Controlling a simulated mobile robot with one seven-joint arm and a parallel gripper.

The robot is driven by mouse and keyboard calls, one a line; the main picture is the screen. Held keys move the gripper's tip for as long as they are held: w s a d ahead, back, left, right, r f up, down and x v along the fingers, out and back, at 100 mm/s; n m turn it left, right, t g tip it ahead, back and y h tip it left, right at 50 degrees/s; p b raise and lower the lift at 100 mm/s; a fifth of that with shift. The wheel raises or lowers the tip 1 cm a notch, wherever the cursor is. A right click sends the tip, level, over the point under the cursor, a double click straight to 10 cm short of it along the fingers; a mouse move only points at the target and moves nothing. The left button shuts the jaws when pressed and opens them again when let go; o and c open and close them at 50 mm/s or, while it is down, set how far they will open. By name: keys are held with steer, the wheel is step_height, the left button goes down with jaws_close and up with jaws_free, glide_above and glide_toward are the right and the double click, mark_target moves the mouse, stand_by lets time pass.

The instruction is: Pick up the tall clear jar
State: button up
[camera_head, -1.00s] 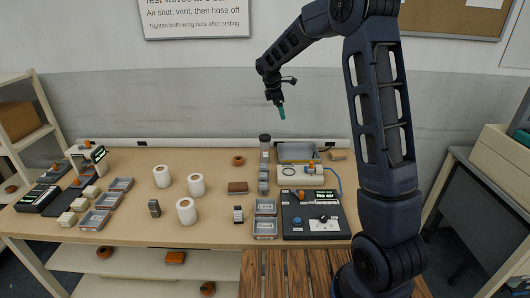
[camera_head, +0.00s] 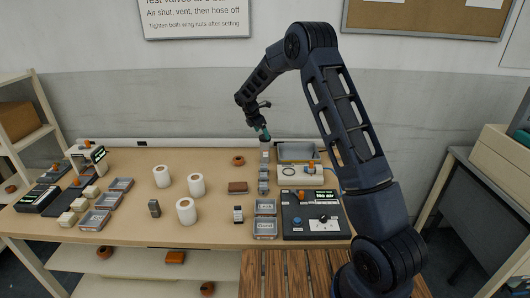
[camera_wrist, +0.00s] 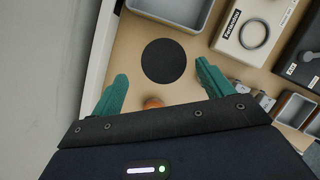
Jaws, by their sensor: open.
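The tall clear jar (camera_head: 265,154) stands upright at the back of the bench, left of the grey tray. In the head view my gripper (camera_head: 264,134) is at its top and partly hides it. In the wrist view the jar shows from above as a round dark lid (camera_wrist: 163,60). The lid lies between and just beyond the two teal fingertips of my gripper (camera_wrist: 162,72), with a gap on each side. My gripper is open and holds nothing. The jar's body is hidden below the lid in the wrist view.
A grey tray (camera_head: 281,156) and a white box with a ring (camera_wrist: 254,35) stand close right of the jar. An orange-brown piece (camera_head: 238,160) lies to its left. White rolls (camera_head: 196,184) stand further left. The wall is close behind.

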mark_target(265, 150)
steer(key=x, duration=0.6)
steer(key=shift+s+d+f, duration=0.15)
steer(key=shift+d+f, duration=0.1)
steer(key=shift+d, duration=0.1)
steer(key=c, duration=1.4)
